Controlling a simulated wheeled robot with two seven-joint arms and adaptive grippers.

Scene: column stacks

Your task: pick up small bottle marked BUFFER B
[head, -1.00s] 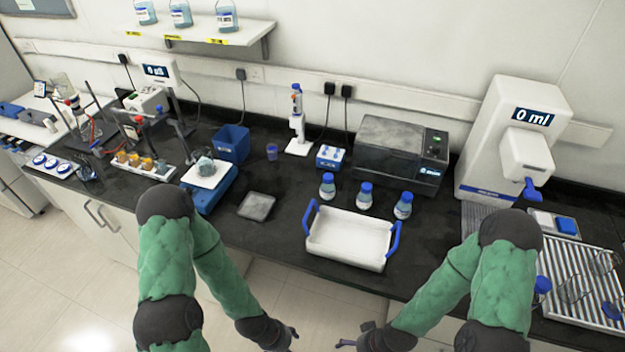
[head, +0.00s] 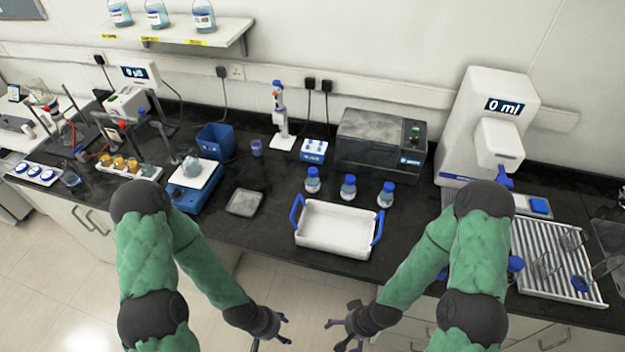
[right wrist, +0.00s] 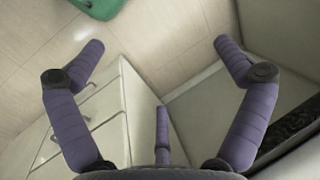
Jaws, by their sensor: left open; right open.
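Three small blue-capped bottles stand upright in a row on the black bench behind the white tray: a left bottle (head: 312,180), a middle bottle (head: 348,187) and a right bottle (head: 386,194). Their labels are too small to read, so I cannot tell which is BUFFER B. My left gripper (head: 284,330) is open and empty, in front of the bench and below its edge. My right gripper (head: 340,336) is open and empty beside it, also in front of the bench. The right gripper's spread fingers (right wrist: 160,65) show in the right wrist view with nothing between them.
The white tray (head: 336,228) with blue handles sits at the bench's front edge, before the bottles. A grey box machine (head: 380,140) stands behind them. A dispenser (head: 488,130) and drying rack (head: 560,262) are right. A blue scale (head: 194,196) and grey pad (head: 245,202) are left.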

